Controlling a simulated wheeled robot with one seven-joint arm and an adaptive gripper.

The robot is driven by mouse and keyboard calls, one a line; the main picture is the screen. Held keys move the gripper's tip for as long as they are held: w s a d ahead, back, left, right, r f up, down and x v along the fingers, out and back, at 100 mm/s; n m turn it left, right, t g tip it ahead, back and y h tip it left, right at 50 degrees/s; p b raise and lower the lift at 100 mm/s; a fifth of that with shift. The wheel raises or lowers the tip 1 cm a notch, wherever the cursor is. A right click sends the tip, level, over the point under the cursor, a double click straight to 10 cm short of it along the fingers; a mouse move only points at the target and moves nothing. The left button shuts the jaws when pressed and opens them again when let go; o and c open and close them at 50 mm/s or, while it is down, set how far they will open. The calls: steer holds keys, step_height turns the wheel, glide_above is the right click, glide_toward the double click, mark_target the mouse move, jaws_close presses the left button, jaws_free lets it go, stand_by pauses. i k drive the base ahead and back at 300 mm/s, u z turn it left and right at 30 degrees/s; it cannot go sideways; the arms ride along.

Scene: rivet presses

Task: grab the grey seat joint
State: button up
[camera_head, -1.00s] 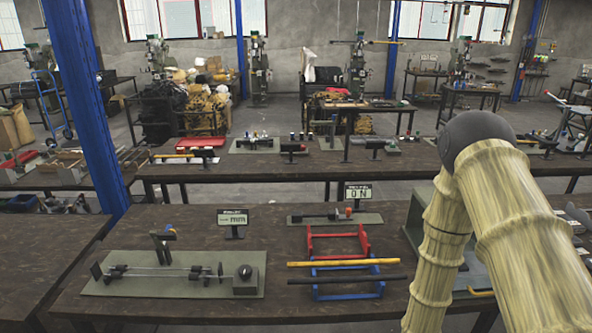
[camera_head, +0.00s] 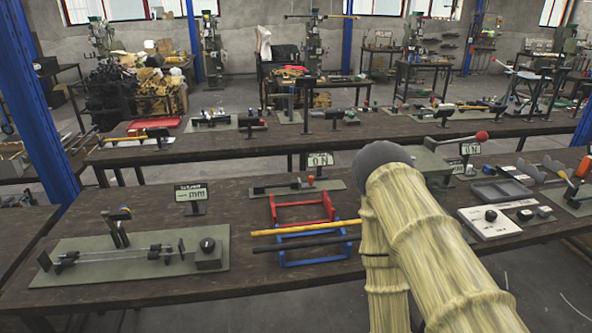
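I cannot make out for sure which piece is the grey seat joint. Small grey parts lie on the right of the near bench: a pair of grey wing-shaped pieces (camera_head: 541,171) and a shallow grey tray (camera_head: 501,191). My own arm, pale and ribbed with a dark rounded joint, crosses the right of centre and hides part of the bench behind it. My gripper does not show in the head view.
The dark near bench (camera_head: 130,226) carries a green plate with a rod fixture (camera_head: 130,260), red and blue racks (camera_head: 303,212) with yellow and black bars, and a white panel (camera_head: 495,222) with a black knob. Another bench (camera_head: 255,137) stands behind. A blue post (camera_head: 35,108) rises at left.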

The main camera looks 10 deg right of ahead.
mark_target(543, 211)
steer(key=z, duration=1.9)
steer(key=i, duration=1.75)
steer(key=u, duration=0.2)
